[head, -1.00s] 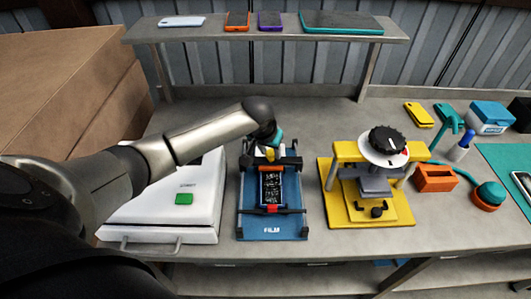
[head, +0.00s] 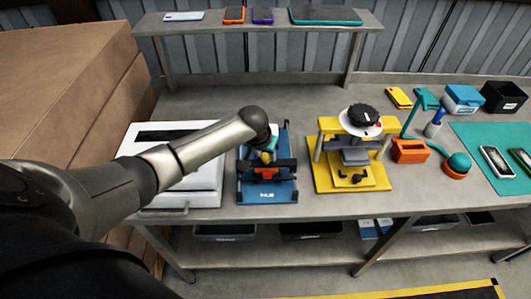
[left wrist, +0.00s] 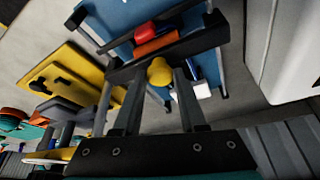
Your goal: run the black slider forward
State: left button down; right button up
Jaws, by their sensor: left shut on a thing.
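The blue film device (head: 268,195) stands on the bench with its lettered end toward me. Its black slider (head: 282,165) is a crossbar over the frame, now close to the red and orange pieces (head: 267,175) at the near end. My left gripper (head: 268,157) reaches down over the device and hides part of the slider. In the left wrist view a yellow knob (left wrist: 159,72) sits between the fingertips, beside the black crossbar (left wrist: 190,45). The left gripper is shut on this knob, which seems to belong to the slider. My right gripper is out of view.
A white machine (head: 205,185) stands close on the left, under my left arm. A yellow press (head: 350,178) with a black dial stands on the right. Behind is a raised shelf (head: 220,28) with several phones. Large cardboard boxes (head: 60,90) fill the left.

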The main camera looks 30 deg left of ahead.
pick_arm(q)
jog(key=shift+c, duration=2.3)
grip_release()
jog(key=p+v, duration=0.1)
jog(key=v, duration=1.4)
jog(key=shift+p, duration=0.3)
